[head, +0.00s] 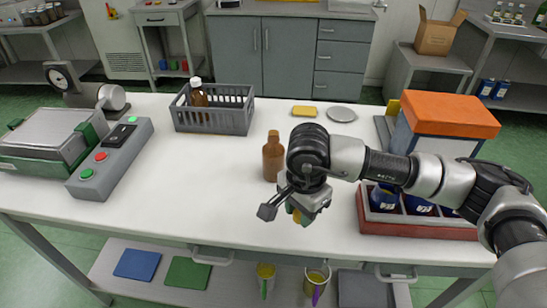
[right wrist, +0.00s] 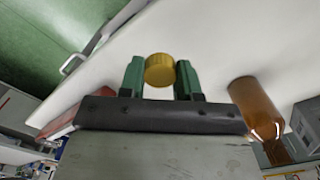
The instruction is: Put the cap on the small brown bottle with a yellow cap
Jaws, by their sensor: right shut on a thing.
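The small brown bottle (head: 273,160) stands upright and open on the white table, near its middle. It also shows at the right in the right wrist view (right wrist: 256,106). My right gripper (head: 298,212) is just right of the bottle and nearer the front edge, above the table. Its green fingers are shut on the yellow cap (right wrist: 159,69), seen in the right wrist view. In the head view the cap is mostly hidden by the gripper. The cap and the bottle are apart. My left gripper is not in view.
A grey basket (head: 213,119) with a white-capped brown bottle (head: 198,94) stands behind. A red divided tray (head: 420,229) with blue items is at the right, below my arm. A grey button box (head: 110,158) is at the left. The table's front left is clear.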

